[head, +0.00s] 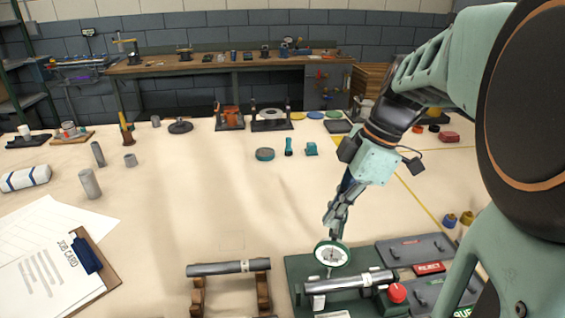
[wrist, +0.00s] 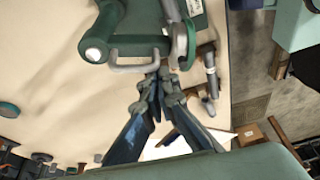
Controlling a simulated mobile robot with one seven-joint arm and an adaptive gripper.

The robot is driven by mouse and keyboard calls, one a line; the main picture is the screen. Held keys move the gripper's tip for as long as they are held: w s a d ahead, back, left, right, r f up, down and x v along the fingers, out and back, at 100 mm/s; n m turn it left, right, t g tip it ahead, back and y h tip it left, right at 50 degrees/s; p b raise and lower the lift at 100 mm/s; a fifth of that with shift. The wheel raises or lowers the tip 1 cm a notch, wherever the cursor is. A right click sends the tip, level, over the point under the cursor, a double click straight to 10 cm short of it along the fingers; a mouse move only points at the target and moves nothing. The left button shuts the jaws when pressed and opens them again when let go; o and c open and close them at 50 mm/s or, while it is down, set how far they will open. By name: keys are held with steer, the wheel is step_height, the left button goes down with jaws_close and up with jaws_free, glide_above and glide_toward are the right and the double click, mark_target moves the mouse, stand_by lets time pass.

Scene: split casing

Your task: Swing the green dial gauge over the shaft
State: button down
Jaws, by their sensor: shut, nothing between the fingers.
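The green-rimmed dial gauge (head: 332,254) has a white face and stands at the left end of a green fixture (head: 298,272). A bright metal shaft (head: 345,284) lies across that fixture, just below and right of the gauge. My gripper (head: 333,232) is shut and empty, its fingertips right by the gauge's upper rim. In the wrist view my shut fingertips (wrist: 162,76) are beside a bent metal handle (wrist: 140,67) and just below the round rim (wrist: 184,45), which seems to be the gauge edge-on. I cannot tell whether they touch.
A red ball knob (head: 397,293) is at the fixture's right. A second shaft (head: 228,267) rests on wooden supports to the left. Grey trays, one with a REJECT label (head: 429,268), lie to the right. A clipboard (head: 88,265) is at far left.

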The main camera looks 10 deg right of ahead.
steer(key=shift+s+d+n+g, duration=0.25)
steer(key=shift+d+n, duration=0.5)
steer(key=shift+n, duration=0.05)
steer(key=shift+s+d+n+g, duration=0.25)
steer(key=shift+d+n, duration=0.5)
steer(key=shift+n, duration=0.05)
steer(key=shift+d, duration=0.1)
